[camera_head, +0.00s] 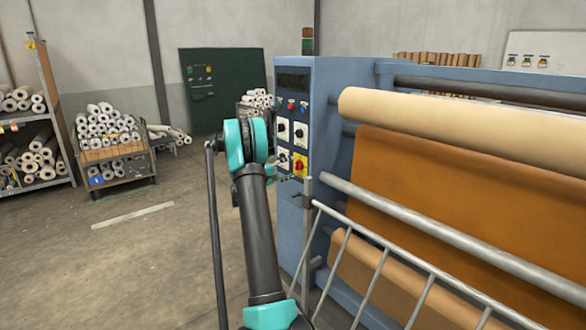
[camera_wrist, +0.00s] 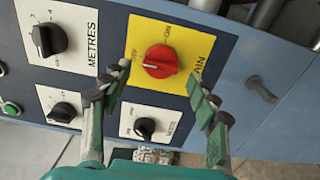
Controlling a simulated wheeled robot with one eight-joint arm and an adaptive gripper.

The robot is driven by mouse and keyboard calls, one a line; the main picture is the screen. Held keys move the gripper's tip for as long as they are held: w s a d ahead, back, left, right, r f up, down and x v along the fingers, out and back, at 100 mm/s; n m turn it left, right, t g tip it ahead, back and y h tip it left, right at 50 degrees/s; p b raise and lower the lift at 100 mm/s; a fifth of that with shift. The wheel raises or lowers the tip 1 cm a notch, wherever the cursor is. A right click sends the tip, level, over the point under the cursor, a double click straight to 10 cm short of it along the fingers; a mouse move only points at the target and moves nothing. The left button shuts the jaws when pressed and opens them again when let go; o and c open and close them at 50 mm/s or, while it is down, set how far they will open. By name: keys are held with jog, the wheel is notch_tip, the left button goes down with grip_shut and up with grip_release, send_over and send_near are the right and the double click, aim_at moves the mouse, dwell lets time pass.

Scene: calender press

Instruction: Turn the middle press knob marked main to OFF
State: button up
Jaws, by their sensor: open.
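The main knob (camera_wrist: 160,61) is a red rotary knob on a yellow plate (camera_wrist: 193,45); "AIN" shows at the plate's right edge in the wrist view. Its grip ridge lies roughly crosswise in that view. Small lettering stands above it and to its left; I cannot tell for sure which mark it points to. In the head view the red knob (camera_head: 299,166) sits low on the blue press's control panel. My gripper (camera_wrist: 157,82) is open and empty, with one finger either side of the knob in the picture. Contact is not visible. In the head view my arm hides most of the gripper.
Black knobs on white plates surround the yellow one: the METRES knob (camera_wrist: 47,40), a lower left knob (camera_wrist: 62,112) and a lower knob (camera_wrist: 144,128). A dark handle (camera_wrist: 261,88) lies right. A grey railing (camera_head: 350,232) fronts the rollers. Floor is open at left.

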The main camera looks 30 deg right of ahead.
jog(key=a, duration=0.9)
jog(key=shift+s+a, duration=0.3)
jog(key=shift+s, duration=0.05)
